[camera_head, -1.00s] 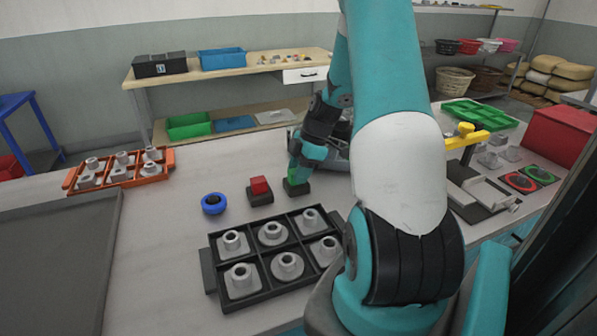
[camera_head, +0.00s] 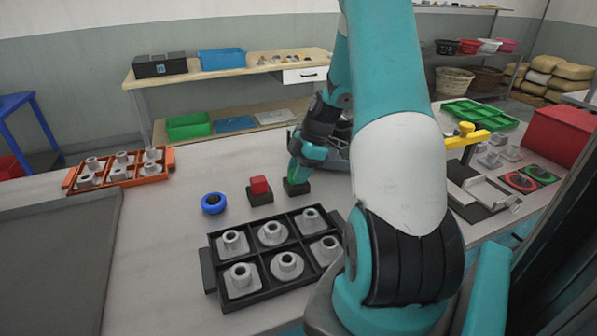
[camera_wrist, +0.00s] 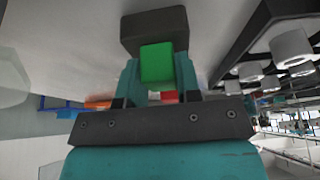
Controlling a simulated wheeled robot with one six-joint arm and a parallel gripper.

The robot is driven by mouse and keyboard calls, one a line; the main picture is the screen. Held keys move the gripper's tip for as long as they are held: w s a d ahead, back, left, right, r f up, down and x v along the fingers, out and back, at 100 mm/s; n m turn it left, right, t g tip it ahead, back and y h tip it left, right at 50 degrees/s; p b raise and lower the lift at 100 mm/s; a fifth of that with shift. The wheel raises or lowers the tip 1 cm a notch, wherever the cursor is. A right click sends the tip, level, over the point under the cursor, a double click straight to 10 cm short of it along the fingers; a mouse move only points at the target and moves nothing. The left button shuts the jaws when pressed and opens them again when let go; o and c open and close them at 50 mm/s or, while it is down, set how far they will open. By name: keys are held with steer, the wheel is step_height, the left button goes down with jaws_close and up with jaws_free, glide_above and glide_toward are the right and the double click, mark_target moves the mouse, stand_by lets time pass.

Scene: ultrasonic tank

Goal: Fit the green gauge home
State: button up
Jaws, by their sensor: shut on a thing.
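The green gauge (camera_wrist: 157,64) shows as a green block between my fingers in the wrist view, with a dark grey block (camera_wrist: 154,27) just beyond it. In the head view my gripper (camera_head: 296,179) is shut on the green gauge (camera_head: 287,183), low over the matching dark block (camera_head: 297,189) on the table. My fingers hide much of the gauge there. I cannot tell whether the green part sits fully down in the dark block. My gripper also shows in the wrist view (camera_wrist: 156,88).
A red-topped dark block (camera_head: 259,190) and a blue ring (camera_head: 213,203) stand to the left. A black tray of grey flanged parts (camera_head: 208,262) lies in front. An orange tray (camera_head: 72,179) is far left. Red (camera_head: 520,181) and green (camera_head: 540,174) pads lie at right.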

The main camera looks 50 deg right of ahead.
steer(key=shift+f, duration=0.1)
steer(key=o, duration=1)
steer(key=v, duration=1.7)
steer(key=shift+r+b, duration=0.25)
steer(key=shift+b, duration=0.1)
